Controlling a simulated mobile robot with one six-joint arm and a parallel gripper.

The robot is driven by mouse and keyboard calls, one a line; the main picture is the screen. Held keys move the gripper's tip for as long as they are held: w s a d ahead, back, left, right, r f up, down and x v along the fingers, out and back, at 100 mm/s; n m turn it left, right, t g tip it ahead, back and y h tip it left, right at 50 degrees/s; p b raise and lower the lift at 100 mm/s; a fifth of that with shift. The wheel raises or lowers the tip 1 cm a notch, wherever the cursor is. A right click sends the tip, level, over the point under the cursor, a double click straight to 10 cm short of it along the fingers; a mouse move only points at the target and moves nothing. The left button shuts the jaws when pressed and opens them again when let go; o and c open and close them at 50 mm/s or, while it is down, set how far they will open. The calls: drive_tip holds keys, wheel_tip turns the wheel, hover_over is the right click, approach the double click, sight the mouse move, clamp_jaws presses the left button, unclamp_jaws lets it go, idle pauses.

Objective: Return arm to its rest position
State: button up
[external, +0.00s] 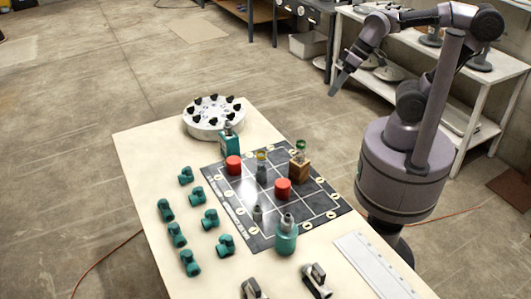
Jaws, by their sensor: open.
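My gripper (339,83) is at the end of my arm, raised above the floor beyond the table's right edge. It is small in the view, points down and to the left, and holds nothing that I can see. My arm is folded up and forward over my round base at the right of the table. The gripper is clear of the table and of everything on it.
The table (139,148) holds a dark grid mat (240,217) with red cylinders (283,189) and bottles, several teal pipe fittings (210,219), a white round carousel (214,130) and a white ruled plate (372,268). White shelving (440,75) stands behind my arm.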

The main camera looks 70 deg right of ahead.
drive_tip(key=s+m, duration=0.2)
drive_tip(key=s+d+m, duration=0.1)
drive_tip(key=shift+d+f+t, duration=0.1)
drive_tip(key=shift+f+t, duration=0.2)
drive_tip(key=shift+f, duration=0.05)
idle(0.8)
